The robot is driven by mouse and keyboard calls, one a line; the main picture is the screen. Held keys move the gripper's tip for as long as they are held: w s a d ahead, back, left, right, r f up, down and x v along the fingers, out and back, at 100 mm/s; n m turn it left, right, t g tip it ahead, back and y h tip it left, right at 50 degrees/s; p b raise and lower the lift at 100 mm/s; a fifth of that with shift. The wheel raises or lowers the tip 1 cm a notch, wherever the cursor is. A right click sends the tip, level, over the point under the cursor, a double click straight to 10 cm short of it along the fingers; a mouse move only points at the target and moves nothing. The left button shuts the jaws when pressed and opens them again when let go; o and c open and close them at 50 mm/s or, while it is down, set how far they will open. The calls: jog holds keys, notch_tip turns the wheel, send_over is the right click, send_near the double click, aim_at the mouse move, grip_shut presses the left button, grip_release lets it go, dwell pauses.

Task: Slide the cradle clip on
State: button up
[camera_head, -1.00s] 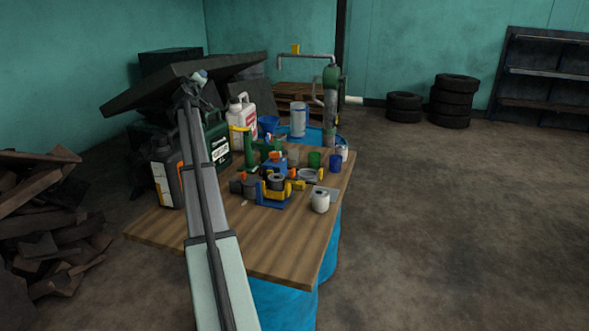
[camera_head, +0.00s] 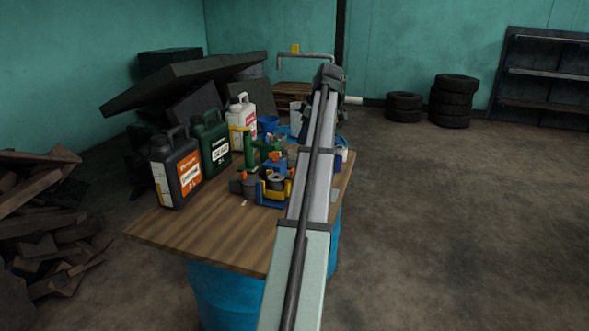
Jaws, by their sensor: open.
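On the wooden table, a small blue holder (camera_head: 270,202) carries a dark round part (camera_head: 275,183) and a yellow piece (camera_head: 262,190). I cannot tell for sure which of these is the cradle clip. My arm crosses in front of their right side and hides part of them. My arm reaches up over the right part of the table. My gripper is hidden behind the arm's far end, so its fingers do not show.
A black bottle with an orange label (camera_head: 175,172), a green canister (camera_head: 211,142) and a white jug (camera_head: 242,120) line the table's left side. Green and blue parts (camera_head: 272,155) crowd the middle. The table's front left (camera_head: 200,235) is bare.

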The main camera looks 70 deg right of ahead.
aim_at(293, 170)
jog(key=shift+n+y, duration=0.5)
jog(key=x, duration=0.4)
jog(key=a+x, duration=0.1)
jog(key=x, duration=0.3)
jog(key=a+x, duration=0.1)
jog(key=x, duration=0.3)
jog(key=shift+s+f, duration=0.25)
jog(key=shift+f, duration=0.25)
grip_shut()
